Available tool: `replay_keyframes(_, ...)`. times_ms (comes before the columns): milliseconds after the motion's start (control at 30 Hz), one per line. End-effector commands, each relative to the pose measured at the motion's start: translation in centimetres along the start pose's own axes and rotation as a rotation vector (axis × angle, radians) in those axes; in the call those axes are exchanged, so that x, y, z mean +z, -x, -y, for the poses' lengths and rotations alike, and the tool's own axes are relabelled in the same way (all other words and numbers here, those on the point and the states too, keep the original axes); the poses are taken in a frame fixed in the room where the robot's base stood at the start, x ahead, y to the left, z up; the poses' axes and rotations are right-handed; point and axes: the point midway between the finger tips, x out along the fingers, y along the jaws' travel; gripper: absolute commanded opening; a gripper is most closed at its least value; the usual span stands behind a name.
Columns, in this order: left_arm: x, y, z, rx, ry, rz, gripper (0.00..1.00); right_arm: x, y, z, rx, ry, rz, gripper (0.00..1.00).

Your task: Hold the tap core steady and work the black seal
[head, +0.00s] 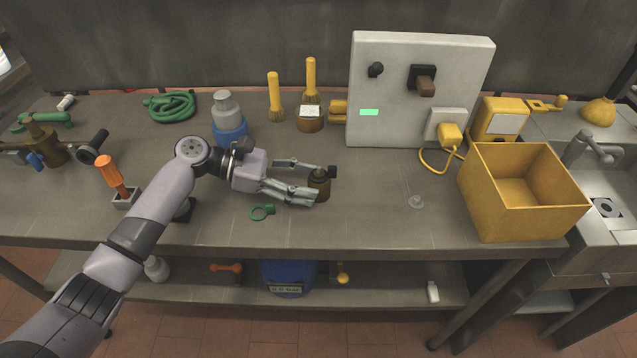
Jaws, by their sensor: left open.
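A small brown-brass cylinder (319,187), which looks like the tap core, stands upright on the grey bench in the middle. A black piece at its upper right may be a fingertip pad or the black seal; I cannot tell which. My left gripper (322,184) reaches in from the left and is open, with one finger behind the cylinder and one in front of it. The front finger overlaps the cylinder in the picture, so I cannot tell whether they touch. My right gripper is not in view.
A green ring with a tab (262,212) lies in front of my left gripper. A yellow open box (525,205) stands at the right. A grey panel (400,105) stands behind. A small clear stopper (416,202) lies on mostly free bench between cylinder and box.

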Motion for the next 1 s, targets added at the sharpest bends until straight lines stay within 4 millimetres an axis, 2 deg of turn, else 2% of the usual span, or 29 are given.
replay_keyframes(33, 0.3, -0.5, 0.0, -0.001, 0.001, 0.001, 0.54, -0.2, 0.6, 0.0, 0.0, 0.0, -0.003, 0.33)
replay_keyframes(200, 0.2, -1.8, 0.0, -0.001, -0.001, 0.0, 0.54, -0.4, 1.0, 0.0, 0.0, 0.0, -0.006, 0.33)
replay_keyframes(567, 0.0, -2.2, 0.0, 0.0, -0.001, -0.001, 0.54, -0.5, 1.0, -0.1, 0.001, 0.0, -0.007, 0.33)
replay_keyframes(1000, 0.0, -2.1, 0.0, 0.0, -0.001, -0.001, 0.26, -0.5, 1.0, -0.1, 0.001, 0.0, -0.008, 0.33)
